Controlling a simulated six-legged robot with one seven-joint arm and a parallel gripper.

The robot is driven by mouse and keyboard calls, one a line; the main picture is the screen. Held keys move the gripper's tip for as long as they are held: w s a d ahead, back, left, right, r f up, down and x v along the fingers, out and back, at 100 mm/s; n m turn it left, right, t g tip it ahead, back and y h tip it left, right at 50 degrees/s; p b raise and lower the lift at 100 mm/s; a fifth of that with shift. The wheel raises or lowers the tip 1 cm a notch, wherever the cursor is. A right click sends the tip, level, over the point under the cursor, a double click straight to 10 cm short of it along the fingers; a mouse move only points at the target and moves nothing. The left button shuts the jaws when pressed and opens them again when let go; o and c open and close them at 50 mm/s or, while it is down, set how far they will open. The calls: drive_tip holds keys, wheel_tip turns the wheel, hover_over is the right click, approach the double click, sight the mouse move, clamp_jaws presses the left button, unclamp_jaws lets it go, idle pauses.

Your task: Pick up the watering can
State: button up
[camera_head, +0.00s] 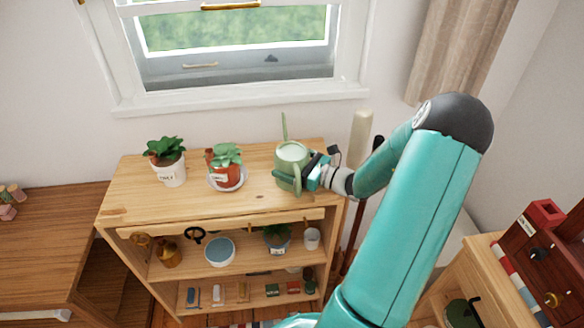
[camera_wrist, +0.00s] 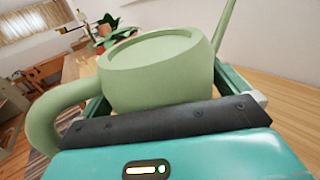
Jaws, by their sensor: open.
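The watering can (camera_head: 291,153) is pale green and stands upright on the right part of the wooden shelf unit's top (camera_head: 130,192). In the wrist view the can (camera_wrist: 155,75) fills the middle, with its handle curving down at the left and its spout rising at the upper right. My gripper (camera_head: 308,174) is at the can's right front side in the head view. Its jaws are open, with the can's body between or just in front of the fingers. The wrist view does not show clearly whether they touch it.
Two potted plants, one in a white pot (camera_head: 171,172) and one in a red pot (camera_head: 227,175), stand left of the can. The lower shelves hold a blue bowl (camera_head: 219,251) and small items. A window (camera_head: 235,50) is behind. A wooden desk (camera_head: 40,240) stands left.

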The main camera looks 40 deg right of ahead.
drive_tip(key=c, duration=1.6)
drive_tip(key=shift+r, duration=0.1)
